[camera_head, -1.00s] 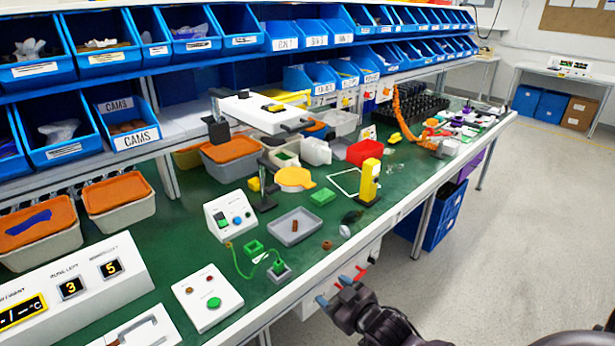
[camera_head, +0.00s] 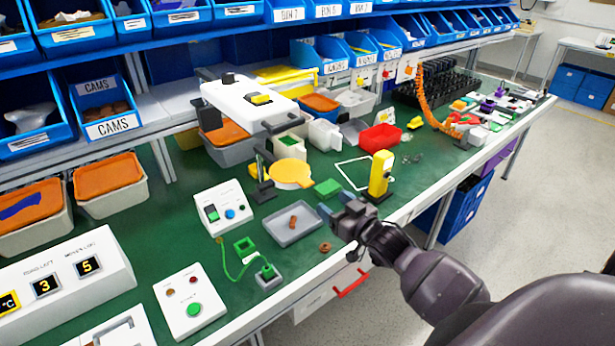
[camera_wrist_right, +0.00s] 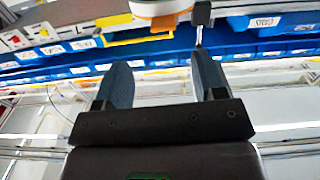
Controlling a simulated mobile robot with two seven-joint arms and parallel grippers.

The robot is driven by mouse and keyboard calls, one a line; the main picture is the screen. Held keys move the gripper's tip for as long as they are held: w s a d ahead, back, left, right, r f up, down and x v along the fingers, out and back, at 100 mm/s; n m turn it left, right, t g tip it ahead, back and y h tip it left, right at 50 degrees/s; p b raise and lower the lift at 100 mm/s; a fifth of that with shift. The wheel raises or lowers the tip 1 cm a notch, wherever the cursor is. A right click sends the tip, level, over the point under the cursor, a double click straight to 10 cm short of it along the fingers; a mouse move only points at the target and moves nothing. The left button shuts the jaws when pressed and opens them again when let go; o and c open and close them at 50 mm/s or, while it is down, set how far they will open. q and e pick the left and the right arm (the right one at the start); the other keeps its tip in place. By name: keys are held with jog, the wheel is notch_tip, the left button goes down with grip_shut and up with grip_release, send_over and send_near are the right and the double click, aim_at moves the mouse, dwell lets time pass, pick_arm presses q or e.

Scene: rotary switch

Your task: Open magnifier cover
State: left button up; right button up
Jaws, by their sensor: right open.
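The magnifier's round yellow cover (camera_head: 290,173) shows in the head view, lying flat beside a dark stand (camera_head: 262,188) on the green bench. It looks closed, but the lens under it is hidden. My right gripper (camera_head: 334,203) is open and empty, above the bench to the right of and nearer than the cover, apart from it. In the right wrist view its two fingers (camera_wrist_right: 163,78) stand apart with nothing between them. A white rounded part with an orange underside (camera_wrist_right: 160,8) shows beyond them at the top; I cannot tell what it is. My left gripper is not in view.
A grey tray (camera_head: 272,236) lies left of my right gripper. A yellow upright device (camera_head: 380,174) stands close to its right. A green block (camera_head: 328,187) lies behind it. A white arm-like device (camera_head: 250,103) overhangs the bench behind the cover.

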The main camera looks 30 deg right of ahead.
aim_at(306, 182)
jog(key=shift+m, duration=0.3)
jog(key=w, duration=0.7)
jog(key=w+a, duration=0.1)
jog(key=w, duration=0.2)
jog(key=shift+w+a+r, duration=0.1)
jog(key=shift+w, duration=0.2)
jog(key=shift+c, duration=0.2)
grip_shut()
